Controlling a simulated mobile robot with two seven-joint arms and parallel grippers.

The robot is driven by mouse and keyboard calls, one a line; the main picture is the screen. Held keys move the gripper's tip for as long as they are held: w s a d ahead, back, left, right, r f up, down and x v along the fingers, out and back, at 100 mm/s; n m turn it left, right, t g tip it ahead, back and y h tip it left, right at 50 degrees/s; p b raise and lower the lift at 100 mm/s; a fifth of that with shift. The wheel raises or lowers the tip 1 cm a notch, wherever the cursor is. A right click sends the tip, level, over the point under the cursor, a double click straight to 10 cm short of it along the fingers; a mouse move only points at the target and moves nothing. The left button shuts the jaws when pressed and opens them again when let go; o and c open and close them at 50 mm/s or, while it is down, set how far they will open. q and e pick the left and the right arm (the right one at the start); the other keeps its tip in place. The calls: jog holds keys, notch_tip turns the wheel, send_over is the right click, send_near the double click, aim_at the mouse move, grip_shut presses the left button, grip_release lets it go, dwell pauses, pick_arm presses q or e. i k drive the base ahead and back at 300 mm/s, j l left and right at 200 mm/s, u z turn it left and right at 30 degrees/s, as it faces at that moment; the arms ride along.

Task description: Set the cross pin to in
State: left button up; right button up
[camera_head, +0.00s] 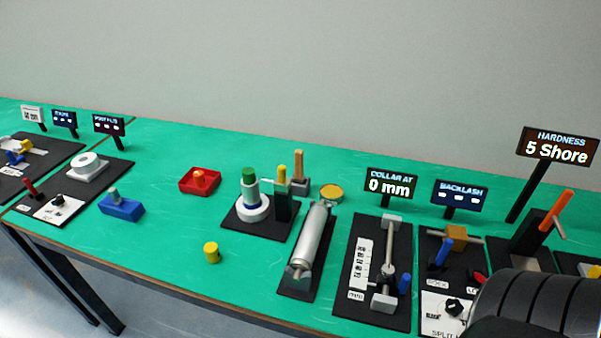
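No part is clearly labelled as the cross pin, so I cannot tell which one it is. A black base with a yellow pin (282,173) in a black upright stands left of centre, beside a white flanged post with a green top (249,175). On the backlash station, a tan crossbar (455,238) lies across the black board behind a blue lever (443,253). The hardness station has an orange lever (555,212) with a thin pale rod (559,229) at its side. Neither gripper is in view; a dark ribbed part of mine fills the lower right corner.
The green table (160,255) has free room at front left. Loose on it are a blue block (121,207), a red tray (200,181) and a yellow cylinder (211,252). A silver cylinder (311,236) and the collar station (346,304) stand right of centre. The hardness display (557,146) reads 5 Shore.

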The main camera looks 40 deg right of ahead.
aim_at(283, 184)
jog(key=k+l+z, duration=0.1)
jog(key=k+z, duration=0.15)
jog(key=z, duration=0.15)
jog(key=k+l+z, duration=0.2)
jog(key=z, duration=0.25)
